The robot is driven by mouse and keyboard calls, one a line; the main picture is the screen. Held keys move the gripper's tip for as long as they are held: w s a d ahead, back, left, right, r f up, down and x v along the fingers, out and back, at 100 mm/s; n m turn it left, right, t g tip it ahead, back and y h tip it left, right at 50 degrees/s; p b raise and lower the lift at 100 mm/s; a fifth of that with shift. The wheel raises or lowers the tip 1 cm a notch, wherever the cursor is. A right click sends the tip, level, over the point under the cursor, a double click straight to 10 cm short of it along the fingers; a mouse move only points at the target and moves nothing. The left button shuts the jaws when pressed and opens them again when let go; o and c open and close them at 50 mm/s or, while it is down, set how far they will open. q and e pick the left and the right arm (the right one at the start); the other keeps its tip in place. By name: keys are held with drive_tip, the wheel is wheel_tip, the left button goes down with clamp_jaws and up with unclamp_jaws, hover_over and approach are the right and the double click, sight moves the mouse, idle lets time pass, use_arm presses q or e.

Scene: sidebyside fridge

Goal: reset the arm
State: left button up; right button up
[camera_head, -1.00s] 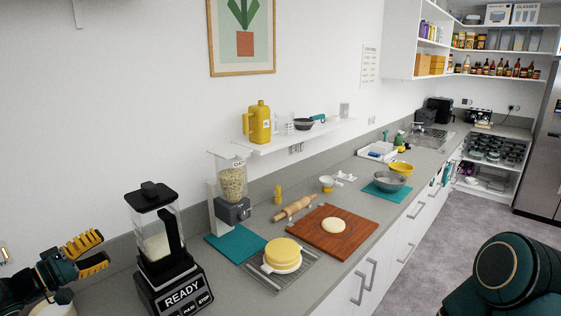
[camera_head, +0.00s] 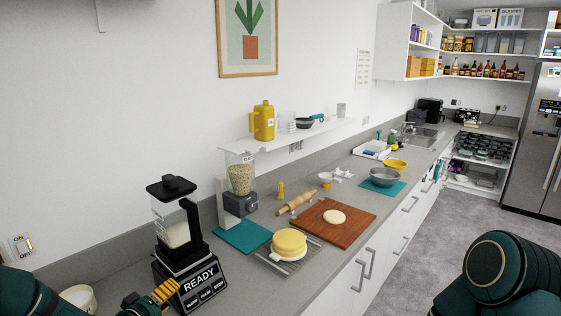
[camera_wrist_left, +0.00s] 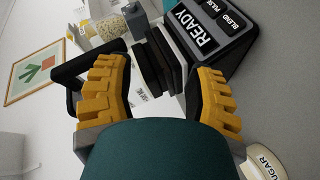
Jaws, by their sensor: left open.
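My left gripper (camera_head: 150,296) is at the lower left in the head view, low in front of the blender. In the left wrist view its yellow-padded fingers (camera_wrist_left: 158,95) are spread apart, with nothing held between them. The blender (camera_head: 180,240), with a black base marked READY and a clear jug of pale contents, stands just beyond it; its base also shows in the left wrist view (camera_wrist_left: 205,35). I cannot tell whether a finger touches the blender. Only a dark green link of my right arm shows at the lower right; its gripper is outside the view.
A white sugar pot (camera_head: 80,298) stands left of the gripper; it shows in the left wrist view (camera_wrist_left: 266,163). Right of the blender are an oat dispenser (camera_head: 240,178), a yellow stack on a rack (camera_head: 289,242) and a wooden board (camera_head: 352,230). A shelf (camera_head: 285,138) overhangs the counter.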

use_arm(q)
drive_tip(key=s+d+f+m+g, duration=0.1)
drive_tip(key=s+d+f+g, duration=0.1)
drive_tip(key=s+d+f, duration=0.1)
drive_tip(key=s+d+f+m+g, duration=0.1)
drive_tip(key=s+d+f+g, duration=0.1)
drive_tip(key=d+f, duration=0.3)
drive_tip(key=s+d+f+m+g, duration=0.1)
drive_tip(key=s+d+f, duration=0.2)
drive_tip(key=d, duration=0.1)
drive_tip(key=shift+s+f+g+y, duration=0.3)
drive_tip(key=shift+s+f+g, duration=0.1)
drive_tip(key=s+d+f+m+g, duration=0.2)
drive_tip(key=s+d+f+g, duration=0.15)
drive_tip(key=s, duration=0.45)
drive_tip(key=s+d+f+m+g, duration=0.3)
drive_tip(key=s+d, duration=0.2)
drive_tip(key=s, duration=0.3)
wheel_tip(320, 180, down, 11)
drive_tip(key=b, duration=1.1)
drive_tip(key=shift+w, duration=0.4)
drive_tip(key=shift+a+f, duration=0.1)
